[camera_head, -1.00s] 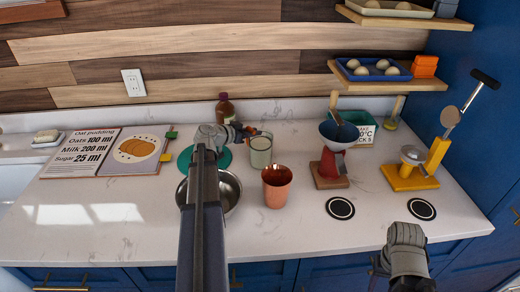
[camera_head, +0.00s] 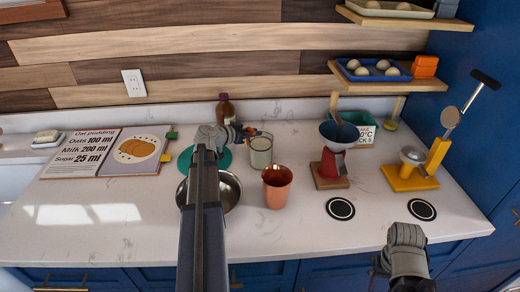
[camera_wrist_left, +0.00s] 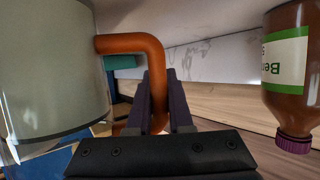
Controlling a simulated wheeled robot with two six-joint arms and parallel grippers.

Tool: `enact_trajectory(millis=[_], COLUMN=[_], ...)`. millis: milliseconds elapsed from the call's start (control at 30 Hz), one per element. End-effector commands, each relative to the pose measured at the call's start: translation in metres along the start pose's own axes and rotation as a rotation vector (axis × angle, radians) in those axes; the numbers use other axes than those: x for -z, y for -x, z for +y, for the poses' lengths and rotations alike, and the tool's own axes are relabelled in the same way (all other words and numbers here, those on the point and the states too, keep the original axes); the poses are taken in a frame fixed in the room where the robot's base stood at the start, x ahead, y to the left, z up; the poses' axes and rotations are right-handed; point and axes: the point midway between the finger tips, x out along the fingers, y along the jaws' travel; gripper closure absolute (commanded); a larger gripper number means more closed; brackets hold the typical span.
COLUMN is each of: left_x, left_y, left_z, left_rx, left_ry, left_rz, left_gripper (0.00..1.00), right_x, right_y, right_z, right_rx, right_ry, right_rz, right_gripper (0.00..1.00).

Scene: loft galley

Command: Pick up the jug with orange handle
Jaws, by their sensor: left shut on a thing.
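The jug (camera_head: 261,152) is a pale, greenish-grey vessel at the middle of the counter, behind the copper cup. In the left wrist view the jug (camera_wrist_left: 50,75) fills the left side, and its bent orange handle (camera_wrist_left: 130,43) passes between my fingers. My left gripper (camera_head: 245,132) reaches the handle from the left side and back of the jug. In the wrist view the left gripper (camera_wrist_left: 160,95) is shut on the handle. The jug looks upright; I cannot tell whether it is clear of the counter. My right arm shows at the lower right; its fingers cannot be made out.
A copper cup (camera_head: 277,186) stands just in front of the jug. A metal bowl (camera_head: 230,190) is partly hidden under my left arm. A brown bottle (camera_head: 225,108) stands behind, also in the wrist view (camera_wrist_left: 290,75). A red grinder (camera_head: 330,168) is to the right. The front left counter is clear.

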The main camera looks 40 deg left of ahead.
Motion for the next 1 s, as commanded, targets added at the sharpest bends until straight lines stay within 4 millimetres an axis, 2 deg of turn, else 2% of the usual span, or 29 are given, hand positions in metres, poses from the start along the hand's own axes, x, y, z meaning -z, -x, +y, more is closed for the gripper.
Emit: enact_trajectory(millis=[267,467,1000], left_x=[0.003,0.015,0.083], left_y=[0.001,0.006,0.034], left_z=[0.000,0.000,0.000], left_rx=[0.000,0.000,0.000], left_ry=[0.001,0.001,0.002], left_rz=[0.001,0.001,0.001], left_gripper=[1.00,1.00,1.00], right_x=[0.000,-0.001,-0.005], right_y=[0.003,0.015,0.089], right_z=[0.000,0.002,0.009], right_rx=[0.000,0.000,0.000], right_ry=[0.000,0.000,0.000], right_rz=[0.000,0.000,0.000], right_gripper=[0.50,0.50,0.50])
